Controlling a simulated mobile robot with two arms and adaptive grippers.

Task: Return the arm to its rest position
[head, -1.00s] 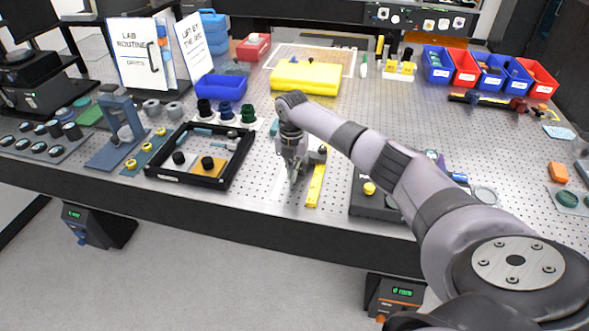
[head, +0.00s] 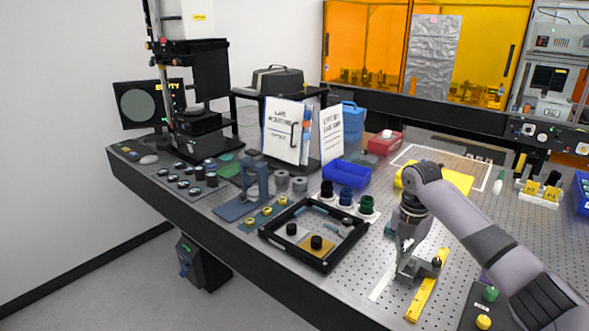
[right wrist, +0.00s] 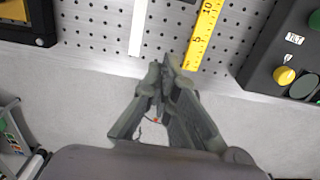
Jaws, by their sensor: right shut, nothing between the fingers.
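My right gripper (head: 408,268) is shut and empty, pointing down over the front part of the perforated optical table (head: 372,262). In the right wrist view its fingers (right wrist: 163,75) meet near the table's front edge, between a white strip (right wrist: 140,25) and a yellow ruler (right wrist: 203,35). In the head view the ruler (head: 425,290) lies just right of the gripper, and the white strip (head: 382,283) lies to its left. My right arm (head: 470,235) reaches in from the lower right. My left gripper is not in view.
A black tray (head: 268,240) with small parts sits left of the gripper. A black control box (head: 470,318) with green and yellow knobs is at the right. A blue bin (head: 346,176) and a yellow case (head: 455,182) stand behind. An instrument with a round screen (head: 138,105) is far left.

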